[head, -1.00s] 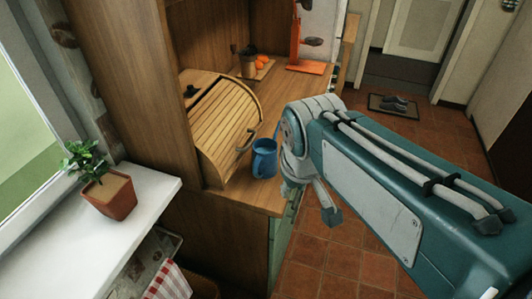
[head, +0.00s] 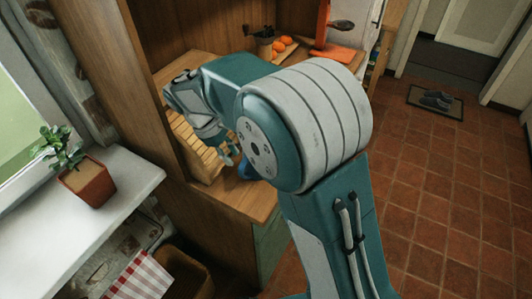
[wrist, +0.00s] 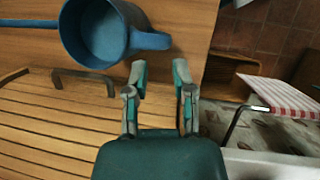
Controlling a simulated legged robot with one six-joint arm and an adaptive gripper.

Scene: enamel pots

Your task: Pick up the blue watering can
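The blue watering can (wrist: 98,42) stands on the wooden counter, seen from above at the top of the wrist view. Its long thin spout points left and its handle (wrist: 150,41) sticks out to the right. My gripper (wrist: 160,74) is open and empty, its two fingers apart just short of the handle. No contact with the can is visible. In the head view the can is mostly hidden behind my arm; only a bit of blue (head: 245,170) shows beside my gripper (head: 229,152).
A slatted roll-top bread box (wrist: 50,130) with a dark handle lies close beneath my gripper. A red-and-white checked cloth (head: 142,277) hangs at the lower left, below a sill with a potted plant (head: 86,182).

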